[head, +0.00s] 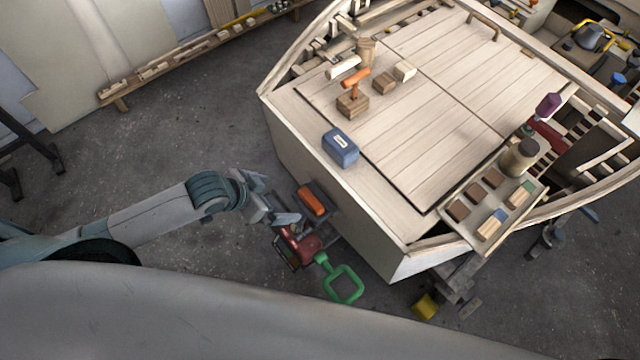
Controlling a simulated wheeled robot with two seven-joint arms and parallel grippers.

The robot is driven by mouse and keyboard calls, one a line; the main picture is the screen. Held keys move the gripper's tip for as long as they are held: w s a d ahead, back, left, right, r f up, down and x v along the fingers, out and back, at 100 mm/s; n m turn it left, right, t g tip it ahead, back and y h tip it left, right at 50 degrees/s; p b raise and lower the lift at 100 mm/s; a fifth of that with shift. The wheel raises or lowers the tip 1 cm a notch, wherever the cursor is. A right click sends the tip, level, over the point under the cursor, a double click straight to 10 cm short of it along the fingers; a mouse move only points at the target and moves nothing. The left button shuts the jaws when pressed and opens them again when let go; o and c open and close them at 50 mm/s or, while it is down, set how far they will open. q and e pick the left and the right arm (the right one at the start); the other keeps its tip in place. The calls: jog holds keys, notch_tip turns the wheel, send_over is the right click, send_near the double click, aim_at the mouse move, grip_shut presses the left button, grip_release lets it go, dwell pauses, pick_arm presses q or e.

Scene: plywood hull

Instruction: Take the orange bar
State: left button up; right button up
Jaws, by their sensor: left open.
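An orange bar (311,200) lies on a dark grey surface low beside the hull's near left side. My left gripper (278,206) is open and just left of the bar, apart from it in the picture; the height between them is hard to tell. Nothing shows between its fingers. My right gripper is not in view.
A red tool (300,244) and a green loop handle (343,284) are just below the gripper. The plywood hull (320,215) rises close on the right, with a blue box (340,147) and an orange-topped wood block (352,105) on its deck. Floor (190,150) is clear at left.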

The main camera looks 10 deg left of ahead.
pick_arm(q)
jog(key=shift+s+r, duration=0.15)
jog(key=shift+r, duration=0.55)
jog(key=p, duration=0.3)
send_over(310, 199)
jog(key=s+a, duration=0.2)
jog(key=s, duration=0.1)
notch_tip(310, 199, down, 10)
jog(key=shift+a+f, duration=0.15)
jog(key=shift+a, duration=0.05)
jog(key=shift+p+x, duration=0.4)
jog(key=shift+x, duration=2.2)
jog(key=shift+d, duration=0.15)
